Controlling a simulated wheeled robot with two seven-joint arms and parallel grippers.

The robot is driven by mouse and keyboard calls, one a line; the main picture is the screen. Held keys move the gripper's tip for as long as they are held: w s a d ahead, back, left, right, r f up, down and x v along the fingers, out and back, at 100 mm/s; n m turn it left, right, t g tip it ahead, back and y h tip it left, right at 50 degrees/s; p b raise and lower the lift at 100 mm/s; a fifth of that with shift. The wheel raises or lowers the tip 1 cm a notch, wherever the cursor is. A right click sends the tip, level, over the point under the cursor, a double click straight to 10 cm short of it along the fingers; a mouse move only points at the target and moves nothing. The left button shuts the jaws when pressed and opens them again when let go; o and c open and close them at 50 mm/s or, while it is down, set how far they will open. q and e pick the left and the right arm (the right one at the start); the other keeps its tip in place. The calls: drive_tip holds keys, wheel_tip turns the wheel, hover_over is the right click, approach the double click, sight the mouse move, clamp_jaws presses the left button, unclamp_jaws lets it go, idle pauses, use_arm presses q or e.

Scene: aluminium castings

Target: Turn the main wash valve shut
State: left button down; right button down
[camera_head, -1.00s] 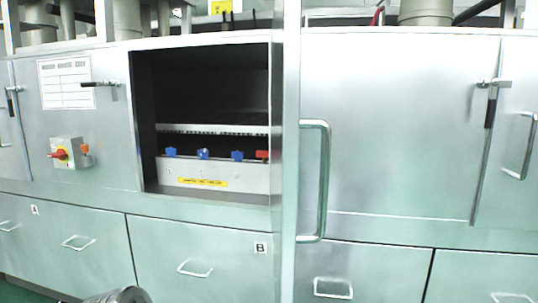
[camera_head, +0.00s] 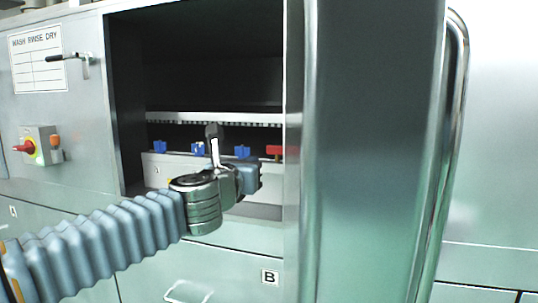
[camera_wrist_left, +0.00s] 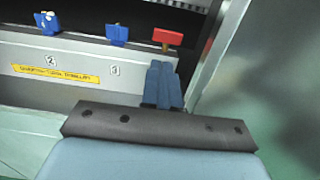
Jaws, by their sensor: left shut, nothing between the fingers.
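A valve with a red handle (camera_head: 274,150) stands at the right end of a row on a pale ledge inside the open recess. It also shows in the left wrist view (camera_wrist_left: 168,37), its bar lying crosswise on a short stem. Blue-handled valves (camera_head: 242,151) stand to its left. No name on the red valve is legible. My left gripper (camera_head: 256,176) is in front of the ledge, below the red handle. In the left wrist view its blue fingers (camera_wrist_left: 163,82) are together and empty, their tips just below the red handle, with no clear contact. My right gripper is out of view.
A steel door edge with a tall bar handle (camera_head: 455,150) stands close on the right of the recess. A yellow label (camera_wrist_left: 55,74) is on the ledge front. A control box with a red knob (camera_head: 38,146) is at left. Drawers lie below.

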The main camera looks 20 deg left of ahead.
sight(271, 150)
use_arm(q)
drive_tip(key=w+p, duration=0.1)
drive_tip(key=w, duration=0.5)
drive_tip(key=w+p, duration=0.1)
drive_tip(key=w, duration=0.5)
drive_tip(key=shift+w+d+f, duration=0.15)
drive_tip(key=shift+w+d, duration=0.05)
drive_tip(key=shift+w, duration=0.15)
